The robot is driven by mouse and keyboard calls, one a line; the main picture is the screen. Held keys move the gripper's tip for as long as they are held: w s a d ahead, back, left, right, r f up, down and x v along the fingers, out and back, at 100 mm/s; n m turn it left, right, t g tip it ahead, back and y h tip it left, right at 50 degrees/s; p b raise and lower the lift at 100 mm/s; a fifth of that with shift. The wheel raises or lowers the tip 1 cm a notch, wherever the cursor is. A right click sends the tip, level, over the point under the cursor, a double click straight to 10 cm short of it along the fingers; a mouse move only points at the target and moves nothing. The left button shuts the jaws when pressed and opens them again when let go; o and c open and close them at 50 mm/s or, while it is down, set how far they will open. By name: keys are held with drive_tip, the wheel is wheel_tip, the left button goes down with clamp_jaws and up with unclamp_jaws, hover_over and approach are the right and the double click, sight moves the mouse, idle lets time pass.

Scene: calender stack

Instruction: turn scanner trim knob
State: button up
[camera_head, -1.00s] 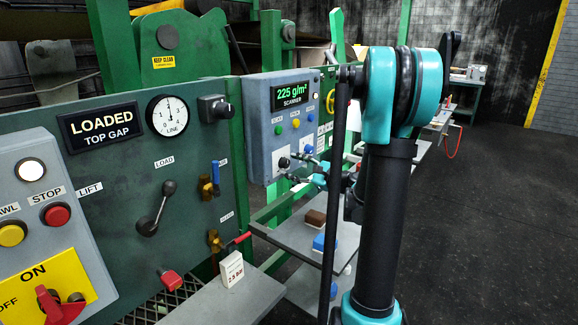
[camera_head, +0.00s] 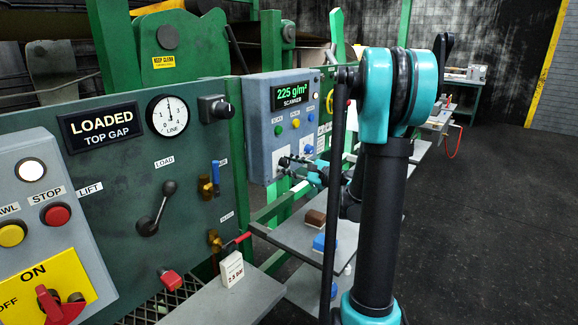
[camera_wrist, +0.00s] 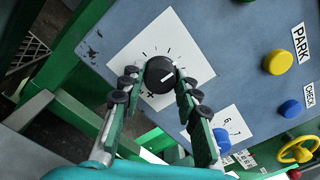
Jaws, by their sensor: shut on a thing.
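The scanner trim knob (camera_wrist: 160,74) is round and black with a white pointer line. It sits on a white dial card (camera_wrist: 195,62) with tick marks in the wrist view; the pointer slants toward the upper right. My gripper (camera_wrist: 158,82) has one finger on each side of the knob and is shut on it. In the head view my gripper (camera_head: 287,167) is at the lower part of the grey-blue scanner box (camera_head: 258,125) and largely covers the knob. The scanner display (camera_head: 292,95) reads 225 g/m².
A blue knob (camera_wrist: 222,141) with a numbered dial lies close to the right finger. Yellow (camera_wrist: 278,62) and blue (camera_wrist: 290,109) buttons are on the same panel. A grey shelf (camera_head: 290,235) with blocks is below. Open floor (camera_head: 490,240) lies to the right.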

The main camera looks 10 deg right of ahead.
drive_tip(key=shift+n, duration=0.3)
drive_tip(key=n, duration=1.3)
drive_tip(key=shift+n, duration=2.5)
drive_tip(key=o, duration=1.2)
drive_tip(key=shift+c, duration=0.2)
